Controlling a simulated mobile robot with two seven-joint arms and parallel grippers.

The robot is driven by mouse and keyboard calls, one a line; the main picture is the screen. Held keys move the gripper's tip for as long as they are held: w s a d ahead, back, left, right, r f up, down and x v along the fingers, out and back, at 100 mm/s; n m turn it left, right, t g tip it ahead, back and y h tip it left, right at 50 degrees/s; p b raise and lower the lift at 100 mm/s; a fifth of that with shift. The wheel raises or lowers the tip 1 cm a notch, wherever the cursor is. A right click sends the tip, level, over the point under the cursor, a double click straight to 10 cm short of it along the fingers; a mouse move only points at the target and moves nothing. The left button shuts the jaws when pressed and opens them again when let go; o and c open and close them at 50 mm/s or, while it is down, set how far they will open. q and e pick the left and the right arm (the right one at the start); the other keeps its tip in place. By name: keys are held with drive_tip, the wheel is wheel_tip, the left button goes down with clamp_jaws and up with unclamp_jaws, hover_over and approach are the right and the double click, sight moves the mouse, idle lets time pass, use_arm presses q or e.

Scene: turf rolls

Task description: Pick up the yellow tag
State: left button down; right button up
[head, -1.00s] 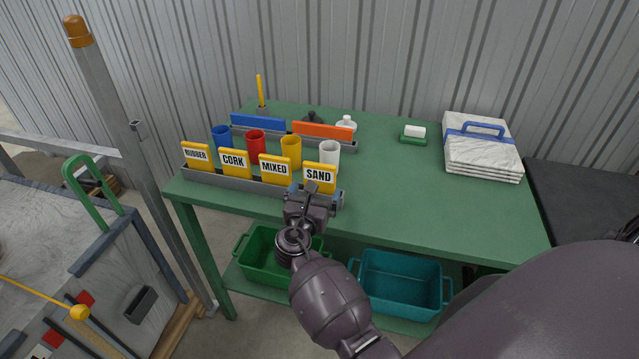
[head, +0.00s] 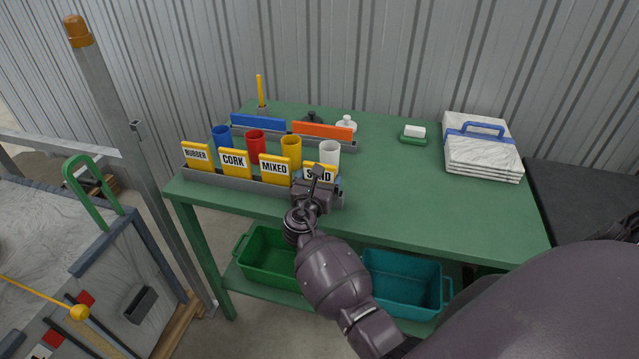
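Several yellow tags with white labels stand in a row in a grey rail (head: 230,184) along the front left edge of the green table (head: 430,205). They read RUBBER (head: 197,155), CORK (head: 235,163), MIXED (head: 275,169) and SAND (head: 328,170). My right gripper (head: 318,176) is at the SAND tag, the rightmost one, and covers the middle and lower part of it. A dark finger shows in front of its label. I cannot tell whether the fingers are around the tag or touching it. My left gripper is not in view.
Blue (head: 221,136), red (head: 256,144), yellow (head: 291,152) and white (head: 329,153) cups stand close behind the tags. Behind them are a blue bar (head: 258,122) and an orange bar (head: 322,131). The table's middle is clear. Green (head: 268,262) and teal (head: 403,283) bins sit below.

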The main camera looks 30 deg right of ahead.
drive_tip(key=shift+r, duration=0.1)
drive_tip(key=shift+r, duration=0.2)
wheel_tip(320, 180, up, 20)
drive_tip(key=p, duration=0.5)
drive_tip(key=shift+f, duration=0.25)
